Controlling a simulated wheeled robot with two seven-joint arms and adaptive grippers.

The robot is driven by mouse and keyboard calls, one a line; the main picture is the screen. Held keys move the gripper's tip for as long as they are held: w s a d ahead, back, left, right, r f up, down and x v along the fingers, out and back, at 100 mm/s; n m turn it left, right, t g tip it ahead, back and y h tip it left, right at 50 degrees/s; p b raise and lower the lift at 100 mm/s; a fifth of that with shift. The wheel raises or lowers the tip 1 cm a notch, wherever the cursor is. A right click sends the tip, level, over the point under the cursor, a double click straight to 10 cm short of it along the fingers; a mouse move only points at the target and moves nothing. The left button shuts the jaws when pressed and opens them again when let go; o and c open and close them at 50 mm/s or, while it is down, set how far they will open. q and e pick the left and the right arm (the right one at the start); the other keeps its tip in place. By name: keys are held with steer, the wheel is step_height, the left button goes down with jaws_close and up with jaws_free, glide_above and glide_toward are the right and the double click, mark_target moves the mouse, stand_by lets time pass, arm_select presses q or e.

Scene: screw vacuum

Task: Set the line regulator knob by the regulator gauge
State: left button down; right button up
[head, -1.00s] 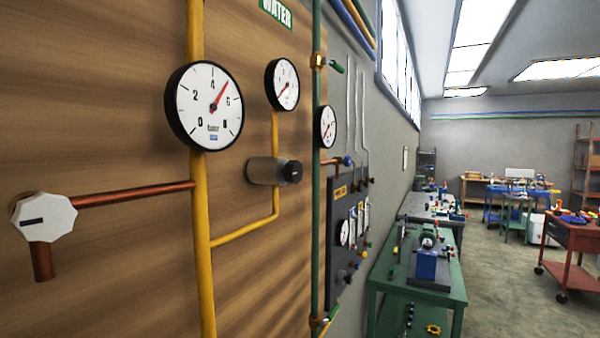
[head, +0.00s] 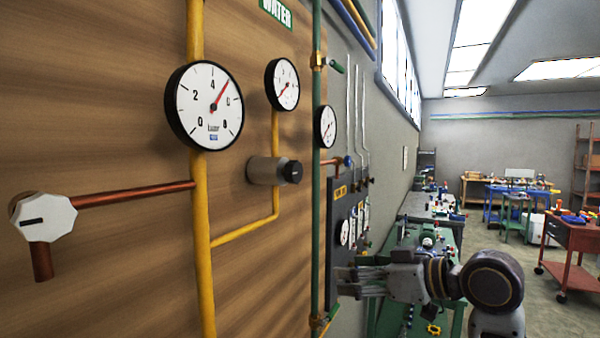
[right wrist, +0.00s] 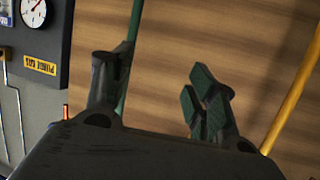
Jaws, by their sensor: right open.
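A grey cylindrical regulator (head: 265,170) with a black knob (head: 292,172) juts from the wooden wall in the head view. A small round gauge (head: 282,84) is above it, joined by a thin yellow pipe; its red needle points lower left. A larger gauge (head: 209,106) sits on the thick yellow pipe, with its red needle between 4 and 6. My right gripper (head: 343,280) is open and empty, low and right of the knob and apart from it. In the right wrist view its fingers (right wrist: 160,85) are spread before the wooden wall. My left gripper is out of view.
A white octagonal handle (head: 45,218) is on a copper pipe at left. A green pipe (head: 316,220), a third gauge (head: 325,127) and a dark purge gas panel (head: 335,235) are right of the knob. A green bench (head: 450,262) stands behind my right arm.

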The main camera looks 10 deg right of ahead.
steer(key=s+r+n+y, duration=0.3)
steer(key=r, duration=0.8)
steer(key=n+y, duration=0.2)
steer(key=n, duration=0.1)
glide_toward(298, 172)
steer(key=v, duration=0.4)
steer(key=shift+w+d, duration=0.1)
steer(key=shift+d, duration=0.1)
steer(key=shift+w+a, duration=0.1)
steer(key=shift+p+x, duration=1.95)
steer(key=shift+x, duration=4.85)
steer(key=shift+a, duration=0.1)
steer(key=c, duration=1)
steer(key=shift+c, duration=0.2)
